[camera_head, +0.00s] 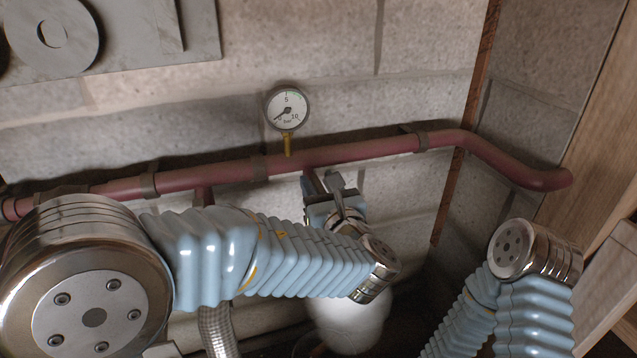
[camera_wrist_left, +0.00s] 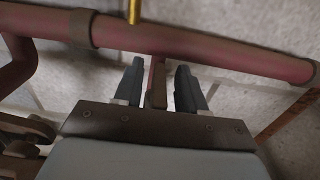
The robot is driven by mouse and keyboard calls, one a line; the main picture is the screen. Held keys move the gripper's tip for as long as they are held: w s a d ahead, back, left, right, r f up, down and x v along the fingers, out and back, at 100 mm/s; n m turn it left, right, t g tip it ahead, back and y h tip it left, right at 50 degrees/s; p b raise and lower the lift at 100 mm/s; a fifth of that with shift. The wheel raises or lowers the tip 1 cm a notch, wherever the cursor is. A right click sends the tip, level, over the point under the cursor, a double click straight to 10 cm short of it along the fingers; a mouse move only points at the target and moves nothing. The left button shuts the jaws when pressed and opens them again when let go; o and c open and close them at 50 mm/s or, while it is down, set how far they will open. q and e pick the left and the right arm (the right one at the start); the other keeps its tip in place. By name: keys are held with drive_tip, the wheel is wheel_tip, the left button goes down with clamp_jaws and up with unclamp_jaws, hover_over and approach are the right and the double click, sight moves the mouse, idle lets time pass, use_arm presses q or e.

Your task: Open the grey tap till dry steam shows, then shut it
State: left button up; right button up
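My left gripper (camera_head: 323,182) is just under the red pipe (camera_head: 232,172), right of the gauge. In the left wrist view its two dark fingers (camera_wrist_left: 159,85) are apart, with a narrow reddish-brown upright piece (camera_wrist_left: 157,82) between them and gaps on both sides. I cannot tell whether this piece is a pipe stub or part of the tap. I cannot make out the grey tap; my gripper and arm cover that area. A soft white rounded shape (camera_head: 350,327) shows below my left wrist; I cannot tell whether it is steam. My right gripper is out of view.
A round dial gauge (camera_head: 288,108) stands above the pipe on a brass stem (camera_wrist_left: 134,10), its needle near the low end. A braided hose (camera_head: 217,332) hangs lower left. A grey plate (camera_head: 120,48) is on the block wall. Wooden boards (camera_head: 590,120) bound the right side.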

use_arm(q)
drive_tip(key=shift+w+a, duration=0.1)
drive_tip(key=shift+w, duration=0.2)
clamp_jaws()
